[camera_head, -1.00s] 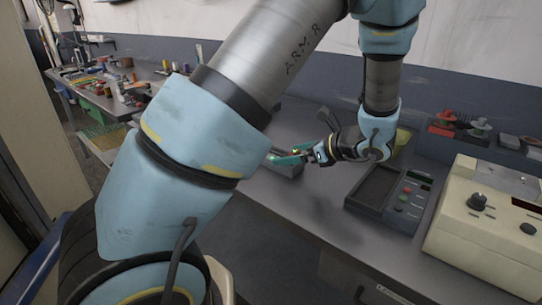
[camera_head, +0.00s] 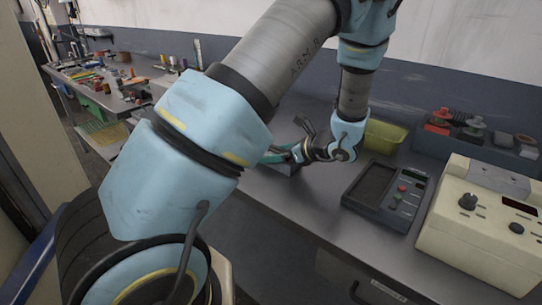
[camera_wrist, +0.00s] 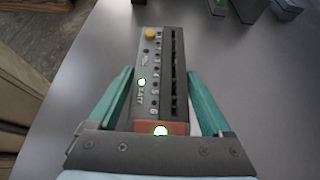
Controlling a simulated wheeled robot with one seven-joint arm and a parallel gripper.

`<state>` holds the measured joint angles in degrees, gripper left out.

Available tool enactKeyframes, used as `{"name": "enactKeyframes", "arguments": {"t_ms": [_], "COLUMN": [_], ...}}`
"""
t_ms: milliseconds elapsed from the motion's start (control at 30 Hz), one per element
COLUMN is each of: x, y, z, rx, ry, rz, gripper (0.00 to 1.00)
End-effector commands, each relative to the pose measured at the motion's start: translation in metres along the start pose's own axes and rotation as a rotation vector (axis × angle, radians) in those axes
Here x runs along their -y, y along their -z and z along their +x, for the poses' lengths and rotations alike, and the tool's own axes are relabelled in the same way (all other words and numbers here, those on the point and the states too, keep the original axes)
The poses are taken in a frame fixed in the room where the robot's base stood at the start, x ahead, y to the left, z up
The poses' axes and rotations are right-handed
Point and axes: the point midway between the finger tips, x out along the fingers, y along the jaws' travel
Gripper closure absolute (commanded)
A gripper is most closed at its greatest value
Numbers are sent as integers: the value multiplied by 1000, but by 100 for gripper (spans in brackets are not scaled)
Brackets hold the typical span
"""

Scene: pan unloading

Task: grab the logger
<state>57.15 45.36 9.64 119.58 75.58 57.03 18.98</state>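The logger (camera_wrist: 154,85) is a grey box with a column of numbered slots, a yellow button, green lights and a reddish near end. In the wrist view it lies between the two teal fingers of my gripper (camera_wrist: 159,73), which are open, one along each side. Narrow gaps show beside it, wider near the palm; whether a fingertip touches it I cannot tell. In the head view my gripper (camera_head: 274,156) is low over the bench, and the logger's dark body (camera_head: 287,170) is mostly hidden behind it.
On the grey bench (camera_head: 300,195), a dark panel device with buttons (camera_head: 386,194) and a cream instrument with knobs (camera_head: 480,225) stand to the right. A yellow-green bin (camera_head: 384,136) is behind my wrist. A cluttered side table (camera_head: 95,95) is at far left.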

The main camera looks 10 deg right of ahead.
Motion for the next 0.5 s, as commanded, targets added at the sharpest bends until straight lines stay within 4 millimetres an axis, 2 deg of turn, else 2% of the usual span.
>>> {"name": "enactKeyframes", "arguments": {"t_ms": [67, 500], "x": [0, 0], "y": [0, 0], "z": [0, 0], "rx": [0, 0], "ry": [0, 0], "rz": [0, 0], "gripper": [27, 76]}}
